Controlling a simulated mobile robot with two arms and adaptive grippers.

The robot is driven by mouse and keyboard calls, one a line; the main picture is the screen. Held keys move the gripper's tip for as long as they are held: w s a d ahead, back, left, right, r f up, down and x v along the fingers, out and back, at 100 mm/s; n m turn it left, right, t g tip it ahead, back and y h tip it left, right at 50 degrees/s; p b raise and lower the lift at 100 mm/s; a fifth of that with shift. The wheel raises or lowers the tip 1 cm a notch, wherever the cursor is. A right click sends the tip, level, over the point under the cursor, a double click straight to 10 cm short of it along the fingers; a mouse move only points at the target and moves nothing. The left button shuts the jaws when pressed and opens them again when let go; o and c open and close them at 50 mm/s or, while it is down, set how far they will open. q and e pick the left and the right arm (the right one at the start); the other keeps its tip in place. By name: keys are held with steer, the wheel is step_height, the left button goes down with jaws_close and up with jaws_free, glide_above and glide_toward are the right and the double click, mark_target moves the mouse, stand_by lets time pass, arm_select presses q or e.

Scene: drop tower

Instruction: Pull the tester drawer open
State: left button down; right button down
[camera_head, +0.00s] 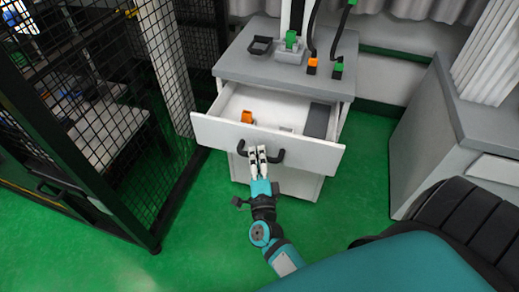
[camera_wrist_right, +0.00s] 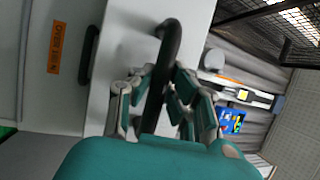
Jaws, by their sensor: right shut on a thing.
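The tester drawer (camera_head: 310,150) is a white drawer in a grey-topped cabinet, and it stands pulled out well toward me. Inside it I see an orange piece (camera_head: 247,117) at the left and a dark grey section at the right. My right gripper (camera_head: 258,155) is shut on the drawer's black handle (camera_head: 279,156) at the front face. In the right wrist view the handle (camera_wrist_right: 170,42) passes between the two fingers of my gripper (camera_wrist_right: 153,95). My left gripper is not in view.
On the cabinet top (camera_head: 230,68) stand a black tray (camera_head: 260,45), a grey block with a green part (camera_head: 290,42), and connectors on cables. A black mesh fence (camera_head: 100,100) is close on the left. A grey-topped bench (camera_head: 470,125) stands at the right.

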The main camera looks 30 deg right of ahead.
steer(key=shift+s+a+f, duration=0.1)
steer(key=shift+s+f, duration=0.05)
steer(key=c, duration=1.2)
jaws_free()
steer(key=shift+c, duration=0.2)
steer(key=v, duration=1.2)
